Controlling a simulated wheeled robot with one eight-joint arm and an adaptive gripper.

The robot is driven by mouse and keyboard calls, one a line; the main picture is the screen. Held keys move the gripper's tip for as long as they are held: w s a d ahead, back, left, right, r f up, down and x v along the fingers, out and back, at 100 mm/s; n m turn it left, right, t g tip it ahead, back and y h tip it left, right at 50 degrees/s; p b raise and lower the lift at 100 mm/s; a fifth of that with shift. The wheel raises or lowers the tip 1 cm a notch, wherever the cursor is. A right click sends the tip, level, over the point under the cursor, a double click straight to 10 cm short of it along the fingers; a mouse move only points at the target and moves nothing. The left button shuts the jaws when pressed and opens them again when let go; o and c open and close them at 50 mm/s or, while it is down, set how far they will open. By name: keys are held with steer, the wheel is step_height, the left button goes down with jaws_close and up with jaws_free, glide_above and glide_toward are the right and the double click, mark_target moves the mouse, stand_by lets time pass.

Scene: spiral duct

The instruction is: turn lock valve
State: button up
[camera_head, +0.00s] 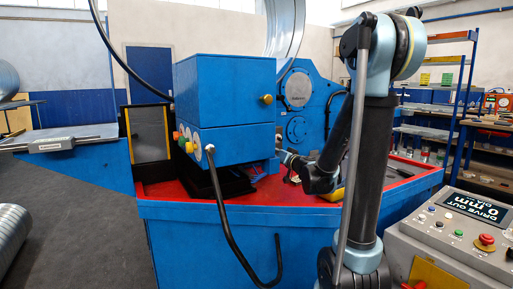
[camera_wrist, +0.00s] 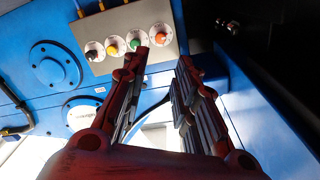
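A grey panel (camera_wrist: 130,35) with several round knobs shows at the top middle of the wrist view. I cannot tell which one is the lock valve. My gripper (camera_wrist: 163,62) is open, its two fingers apart with nothing between them. Its fingertips appear just below the red and green knobs; the distance is unclear. In the head view my gripper (camera_head: 289,160) is small, at the right side of the blue box.
A control console (camera_head: 455,235) is at right.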

steer(key=x, duration=1.7)
steer(key=shift+w, duration=0.25)
jaws_close()
